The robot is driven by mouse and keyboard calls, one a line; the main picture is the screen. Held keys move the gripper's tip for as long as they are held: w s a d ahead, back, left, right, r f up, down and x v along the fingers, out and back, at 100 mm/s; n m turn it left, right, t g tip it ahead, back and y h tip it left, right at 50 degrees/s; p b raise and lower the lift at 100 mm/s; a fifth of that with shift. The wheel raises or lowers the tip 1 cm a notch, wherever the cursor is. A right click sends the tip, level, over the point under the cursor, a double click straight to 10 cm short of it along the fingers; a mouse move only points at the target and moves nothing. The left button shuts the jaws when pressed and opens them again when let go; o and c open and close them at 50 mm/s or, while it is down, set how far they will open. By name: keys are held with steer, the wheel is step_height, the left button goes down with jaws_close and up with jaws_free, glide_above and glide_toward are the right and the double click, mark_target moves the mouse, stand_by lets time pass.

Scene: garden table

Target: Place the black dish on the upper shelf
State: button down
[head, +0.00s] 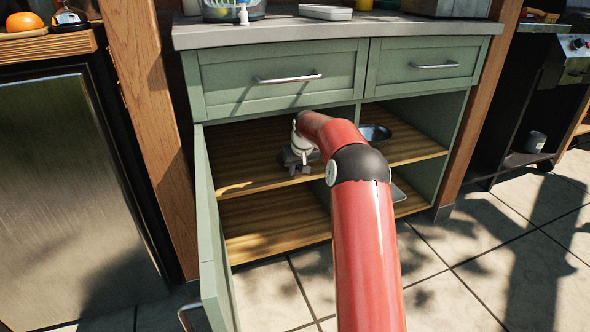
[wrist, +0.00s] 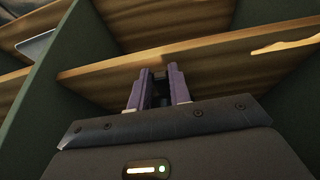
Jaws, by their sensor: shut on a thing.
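My gripper (wrist: 157,88) shows purple fingers in the wrist view, closed on a small dark thing (wrist: 160,74). Too little of it shows to tell whether it is the black dish. In the head view my gripper (head: 299,157) is inside the open cabinet, at the front of the upper shelf (head: 250,160), left of the middle. My red arm hides part of this area. A dark bowl (head: 375,132) stands on the right part of the upper shelf. I cannot tell if it is the task's dish.
The lower shelf (head: 270,218) is below, with a pale tray edge (head: 398,192) at its right. The open green door (head: 212,240) stands at the left. In the wrist view a green panel (wrist: 55,75) and a wooden shelf edge (wrist: 220,45) lie close to the fingers.

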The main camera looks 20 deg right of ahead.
steer(key=shift+w, duration=0.7)
steer(key=shift+w+f, duration=0.25)
steer(key=shift+s+f, duration=0.1)
steer(key=shift+f, duration=0.4)
steer(key=shift+f, duration=0.2)
steer(key=c, duration=1.3)
jaws_free()
